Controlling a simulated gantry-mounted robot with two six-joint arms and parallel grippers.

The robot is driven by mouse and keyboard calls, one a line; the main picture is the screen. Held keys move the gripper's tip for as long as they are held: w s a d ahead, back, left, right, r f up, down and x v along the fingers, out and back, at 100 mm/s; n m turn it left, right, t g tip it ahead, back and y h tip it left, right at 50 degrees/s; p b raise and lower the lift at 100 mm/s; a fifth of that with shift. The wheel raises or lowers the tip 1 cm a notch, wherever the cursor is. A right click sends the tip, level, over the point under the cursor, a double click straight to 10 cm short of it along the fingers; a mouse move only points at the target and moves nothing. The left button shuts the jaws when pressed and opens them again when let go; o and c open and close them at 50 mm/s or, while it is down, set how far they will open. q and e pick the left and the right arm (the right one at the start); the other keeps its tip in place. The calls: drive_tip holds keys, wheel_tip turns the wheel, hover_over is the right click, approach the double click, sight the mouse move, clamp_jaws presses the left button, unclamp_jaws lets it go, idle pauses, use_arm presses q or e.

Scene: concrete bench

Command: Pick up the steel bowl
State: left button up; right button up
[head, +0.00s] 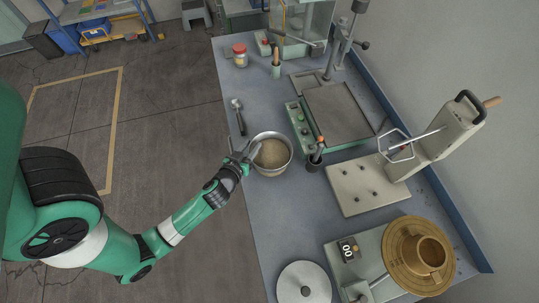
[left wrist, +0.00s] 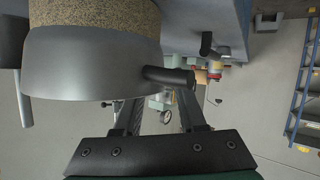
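The steel bowl (head: 286,166) stands on the bench with brown grainy material inside it. Its smooth grey wall (left wrist: 85,65) fills the upper left of the left wrist view, very close to the camera. My left gripper (head: 244,151) is at the bowl's left rim, with its fingers apart. In the left wrist view the fingers (left wrist: 160,110) are spread, just beside the bowl wall. One fingertip overlaps the rim in the head view; I cannot tell whether it touches. My right gripper is not in view.
A spoon-like tool (head: 239,117) lies beyond the bowl. A dark cup with a tool (head: 314,163) and a green-framed machine (head: 299,121) stand to the bowl's right. A round metal lid or plate (head: 304,284) is nearer. Bare bench (head: 267,217) lies between.

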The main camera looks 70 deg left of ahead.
use_arm(q)
drive_tip(key=shift+w+a+f, duration=0.1)
drive_tip(key=shift+w+a, duration=0.1)
drive_tip(key=shift+a, duration=0.05)
clamp_jaws()
drive_tip(key=shift+s+f, duration=0.15)
drive_tip(key=shift+f, duration=0.05)
idle(1.0)
drive_tip(key=shift+r, duration=0.1)
